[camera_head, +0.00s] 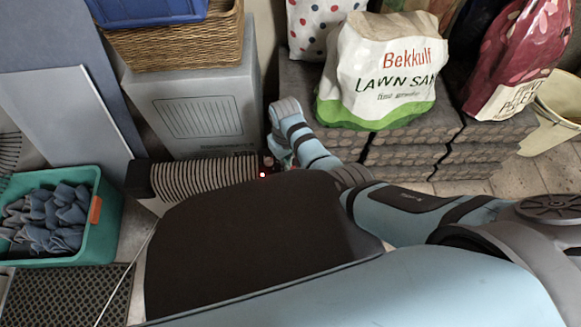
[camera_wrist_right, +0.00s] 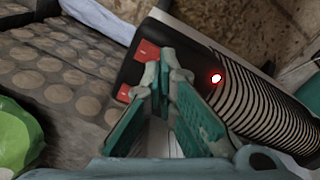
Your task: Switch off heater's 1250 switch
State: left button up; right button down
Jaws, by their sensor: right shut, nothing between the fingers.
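The heater (camera_head: 205,177) is a dark, ribbed body on the floor in the head view, partly hidden by my own body. It also shows in the right wrist view (camera_wrist_right: 262,112), with a lit red lamp (camera_wrist_right: 216,78). Its dark end panel carries an upper red switch (camera_wrist_right: 147,51) and a lower red switch (camera_wrist_right: 124,93); any labels are too small to read. My right gripper (camera_wrist_right: 166,64) is shut and empty, fingertips right beside the upper switch; contact cannot be told. In the head view the right gripper (camera_head: 284,158) is at the heater's right end. My left gripper is out of view.
A grey box (camera_head: 200,105) with a wicker basket (camera_head: 185,45) on top stands behind the heater. A green crate (camera_head: 108,215) of dark pieces is at the left.

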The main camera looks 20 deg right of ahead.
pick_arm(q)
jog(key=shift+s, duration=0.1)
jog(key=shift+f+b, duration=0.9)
pick_arm(e)
jog(key=shift+f, duration=1.15)
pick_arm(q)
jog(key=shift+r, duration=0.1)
pick_arm(e)
jog(key=shift+r+p, duration=0.4)
notch_tip(320, 180, up, 2)
jog(key=p, duration=0.2)
jog(key=shift+r+p, duration=0.2)
jog(key=shift+p, duration=0.15)
notch_tip(320, 180, up, 4)
jog(key=p, duration=0.4)
jog(key=shift+f, duration=0.2)
jog(key=shift+r, duration=0.2)
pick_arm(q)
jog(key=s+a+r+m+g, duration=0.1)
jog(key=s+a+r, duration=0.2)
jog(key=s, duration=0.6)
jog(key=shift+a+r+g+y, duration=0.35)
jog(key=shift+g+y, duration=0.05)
